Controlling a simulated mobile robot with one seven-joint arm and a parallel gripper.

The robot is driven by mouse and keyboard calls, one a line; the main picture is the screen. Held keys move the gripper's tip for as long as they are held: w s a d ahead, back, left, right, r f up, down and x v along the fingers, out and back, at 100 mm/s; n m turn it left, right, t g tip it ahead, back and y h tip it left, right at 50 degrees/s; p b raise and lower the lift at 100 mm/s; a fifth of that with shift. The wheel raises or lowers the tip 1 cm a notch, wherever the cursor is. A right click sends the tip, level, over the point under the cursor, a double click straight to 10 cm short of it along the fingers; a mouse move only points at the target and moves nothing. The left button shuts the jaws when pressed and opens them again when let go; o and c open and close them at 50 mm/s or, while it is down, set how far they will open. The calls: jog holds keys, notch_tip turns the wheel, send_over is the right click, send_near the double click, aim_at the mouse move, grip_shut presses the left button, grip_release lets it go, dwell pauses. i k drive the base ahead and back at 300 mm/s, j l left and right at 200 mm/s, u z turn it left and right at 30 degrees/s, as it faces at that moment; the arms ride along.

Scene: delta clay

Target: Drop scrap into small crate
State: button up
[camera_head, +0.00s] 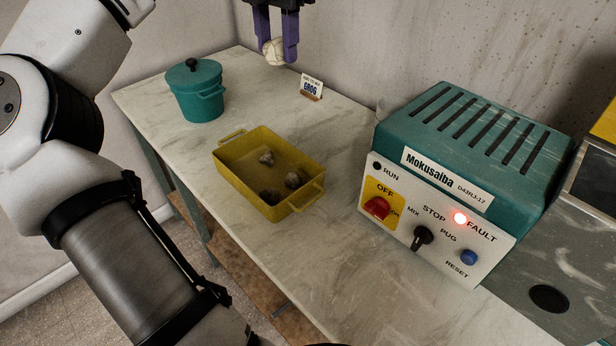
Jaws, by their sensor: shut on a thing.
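My gripper (276,46) is at the top of the view with purple fingers. It is shut on a pale, roundish lump of scrap (273,52) and holds it in the air, above the back part of the table. A yellow crate (292,213) with two end handles stands on the table below and in front of the gripper. Several dark grey-brown lumps (293,179) lie inside it. The lump in my gripper is apart from the crate and partly hidden by the fingers.
A teal lidded pot (197,92) stands at the table's left. A small "GROG" sign (311,87) stands near the wall. A teal machine (463,150) with a lit red fault light (460,217) fills the right side. Marble-like tabletop (335,255) is bare around the crate.

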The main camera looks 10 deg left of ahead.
aim_at(270, 178)
jog(key=z, duration=0.85)
jog(key=j, duration=0.65)
jog(key=i+j+z, duration=0.1)
jog(key=j, duration=0.55)
